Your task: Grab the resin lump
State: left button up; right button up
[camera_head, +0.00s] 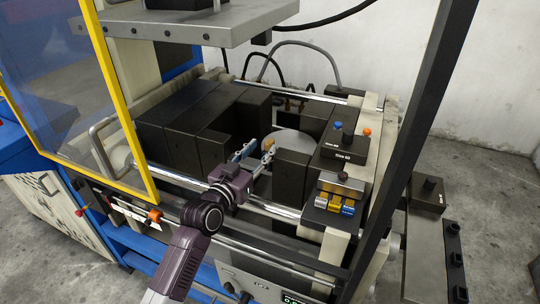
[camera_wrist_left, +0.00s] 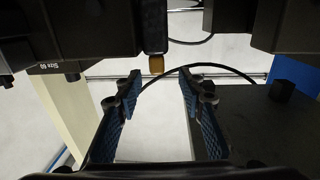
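The resin lump appears as a small amber piece (camera_head: 268,143) inside the press, among black blocks and beside a pale round plate (camera_head: 292,143). In the left wrist view a small amber piece (camera_wrist_left: 156,65) shows at the end of a dark bar, beyond the fingertips and roughly centred between them. My left gripper (camera_head: 256,156) reaches into the gap between the blocks, close to the amber piece. Its blue-padded fingers (camera_wrist_left: 160,85) are apart with nothing between them. Whether a finger touches the lump cannot be told. My right gripper is not in view.
Black blocks (camera_head: 170,120) stand left of the gap, and another black block (camera_head: 291,172) stands close right of my gripper. A grey upper plate (camera_head: 190,30) hangs above. A yellow-framed clear guard (camera_head: 118,85) is at the left. Chrome rods cross the front.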

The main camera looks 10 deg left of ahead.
aim_at(267, 145)
pick_arm(q)
jog(key=shift+p+x, duration=0.45)
jog(key=shift+x, duration=2.15)
jog(key=shift+d, duration=0.2)
jog(key=shift+s, duration=0.1)
jog(key=shift+c, duration=0.3)
grip_shut()
